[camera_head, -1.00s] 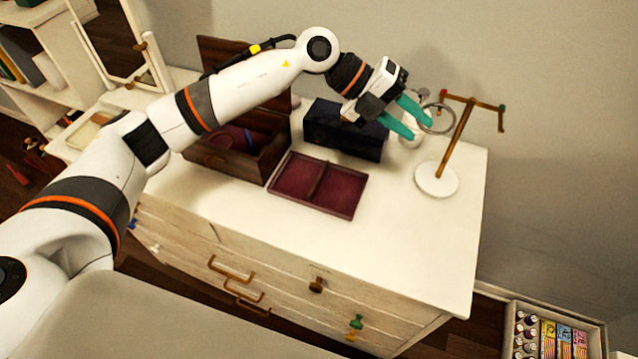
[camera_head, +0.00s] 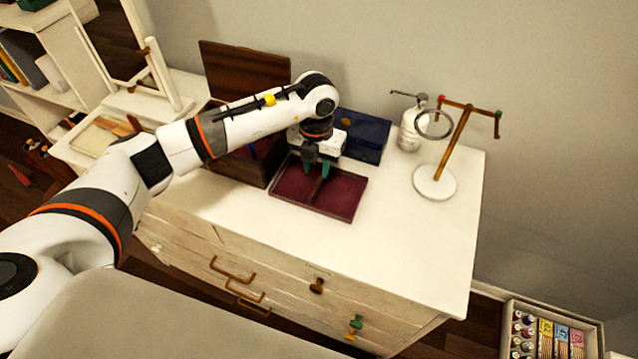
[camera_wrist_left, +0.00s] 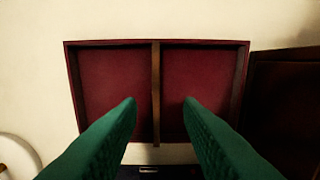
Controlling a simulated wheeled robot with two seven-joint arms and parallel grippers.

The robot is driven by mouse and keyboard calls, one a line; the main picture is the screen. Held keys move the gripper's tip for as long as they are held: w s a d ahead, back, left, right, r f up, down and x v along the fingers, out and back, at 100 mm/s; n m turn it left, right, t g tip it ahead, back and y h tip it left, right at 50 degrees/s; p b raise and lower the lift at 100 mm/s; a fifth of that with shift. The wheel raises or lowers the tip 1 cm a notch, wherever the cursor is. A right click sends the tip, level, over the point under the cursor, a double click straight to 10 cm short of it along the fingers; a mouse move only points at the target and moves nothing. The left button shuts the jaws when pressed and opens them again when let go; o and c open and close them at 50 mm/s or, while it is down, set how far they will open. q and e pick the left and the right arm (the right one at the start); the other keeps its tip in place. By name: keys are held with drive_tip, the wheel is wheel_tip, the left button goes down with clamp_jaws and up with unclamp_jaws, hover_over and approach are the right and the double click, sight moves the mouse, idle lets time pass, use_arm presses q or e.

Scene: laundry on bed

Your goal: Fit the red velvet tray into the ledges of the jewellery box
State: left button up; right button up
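The red velvet tray (camera_head: 335,193) lies flat on the dresser top, with a wooden divider across its middle. It also shows in the left wrist view (camera_wrist_left: 202,85). The jewellery box (camera_head: 238,170) stands left of the tray with its wooden lid (camera_head: 246,77) raised; my arm hides much of its inside. My left gripper (camera_head: 316,171) points down over the tray's back part. In the left wrist view its green fingers (camera_wrist_left: 160,103) are apart on either side of the divider, with nothing clearly held. My right gripper is not in view.
A dark blue box (camera_head: 364,137) stands behind the tray. A white bottle (camera_head: 409,130) and a stand with a ring (camera_head: 436,182) are at the right. The dresser top (camera_head: 410,240) is clear in front and right of the tray.

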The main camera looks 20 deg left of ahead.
sight(319, 181)
use_arm(q)
drive_tip(key=f+p, duration=0.1)
drive_tip(key=f, duration=0.1)
drive_tip(key=f+p, duration=0.1)
drive_tip(key=f, duration=0.1)
drive_tip(key=shift+w+d+f, duration=0.1)
drive_tip(key=shift+w+d, duration=0.1)
drive_tip(key=shift+f, duration=0.6)
clamp_jaws()
